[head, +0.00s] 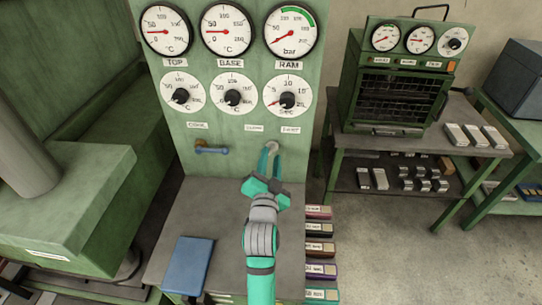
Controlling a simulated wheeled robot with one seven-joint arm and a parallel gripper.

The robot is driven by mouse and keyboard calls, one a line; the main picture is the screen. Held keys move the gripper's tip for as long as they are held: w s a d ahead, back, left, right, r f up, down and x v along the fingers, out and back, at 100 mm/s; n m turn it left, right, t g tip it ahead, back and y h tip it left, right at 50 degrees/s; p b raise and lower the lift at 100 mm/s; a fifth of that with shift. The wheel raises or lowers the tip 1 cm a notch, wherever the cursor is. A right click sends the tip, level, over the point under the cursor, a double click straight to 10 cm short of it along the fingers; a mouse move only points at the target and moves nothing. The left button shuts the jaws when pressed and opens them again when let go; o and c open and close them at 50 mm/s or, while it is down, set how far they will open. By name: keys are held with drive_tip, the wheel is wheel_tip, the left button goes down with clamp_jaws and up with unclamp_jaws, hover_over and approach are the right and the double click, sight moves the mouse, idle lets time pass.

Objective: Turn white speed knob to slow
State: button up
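A small pale, whitish knob (272,147) sits on the lower right of the green panel (235,165), below the right-hand label. It looks like the white speed knob, but its pointer and any slow mark are too small or hidden to read. My gripper (269,155) reaches up to it from below, with its two teal fingers close together at the knob. The fingertips overlap the knob's lower part. I cannot tell whether they touch or grip it.
Black-pointer dials (232,97) and gauges (226,29) fill the panel above. A blue-handled lever (211,150) is to the left. A blue book-like object (188,266) lies on the grey top below. A green oven (398,85) stands on a bench at right.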

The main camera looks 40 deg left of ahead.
drive_tip(key=shift+x, duration=0.85)
clamp_jaws()
